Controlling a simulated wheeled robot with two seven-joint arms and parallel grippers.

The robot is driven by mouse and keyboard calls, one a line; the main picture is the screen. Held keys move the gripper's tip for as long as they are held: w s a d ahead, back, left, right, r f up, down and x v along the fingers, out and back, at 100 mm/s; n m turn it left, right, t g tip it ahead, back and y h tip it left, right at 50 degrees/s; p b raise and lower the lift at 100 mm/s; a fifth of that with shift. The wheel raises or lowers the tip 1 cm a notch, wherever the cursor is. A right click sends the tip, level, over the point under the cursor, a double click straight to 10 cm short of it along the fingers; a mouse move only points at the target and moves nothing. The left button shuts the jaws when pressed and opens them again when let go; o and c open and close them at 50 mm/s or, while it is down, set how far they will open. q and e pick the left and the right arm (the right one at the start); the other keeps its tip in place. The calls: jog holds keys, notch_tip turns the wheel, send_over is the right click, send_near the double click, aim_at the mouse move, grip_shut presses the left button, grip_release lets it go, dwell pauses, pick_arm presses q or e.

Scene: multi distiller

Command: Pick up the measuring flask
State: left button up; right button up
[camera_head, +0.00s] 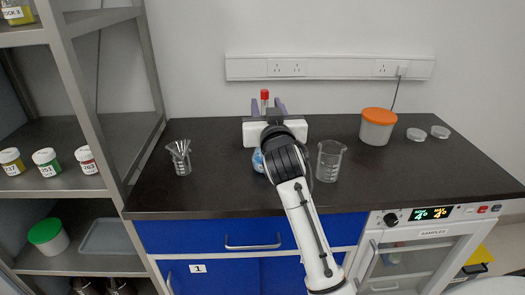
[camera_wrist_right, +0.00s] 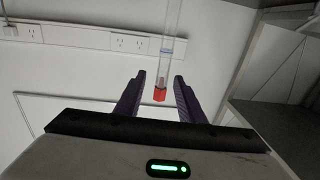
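The measuring flask has a red stopper (camera_head: 265,94), which shows above my right gripper in the head view. Blue liquid in a rounded glass body (camera_head: 258,161) shows beside my right wrist and seems to be its lower part; the arm hides most of it. My right gripper (camera_head: 267,105) is open, fingers pointing to the wall. In the right wrist view, the clear neck and red stopper (camera_wrist_right: 160,94) lie between the two spread fingers (camera_wrist_right: 159,76), with a gap on each side. I cannot tell how deep the neck is between them. My left gripper is not in view.
A beaker (camera_head: 329,161) stands close to the right of my arm. A small beaker with glassware (camera_head: 181,158) stands at the left. An orange-lidded tub (camera_head: 377,126) and two clear dishes (camera_head: 416,134) are at the back right. A metal shelf (camera_head: 92,110) borders the dark bench (camera_head: 430,180).

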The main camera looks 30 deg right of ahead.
jog(key=shift+p+x, duration=0.35)
jog(key=shift+x, duration=2.75)
jog(key=shift+a, duration=0.15)
grip_shut()
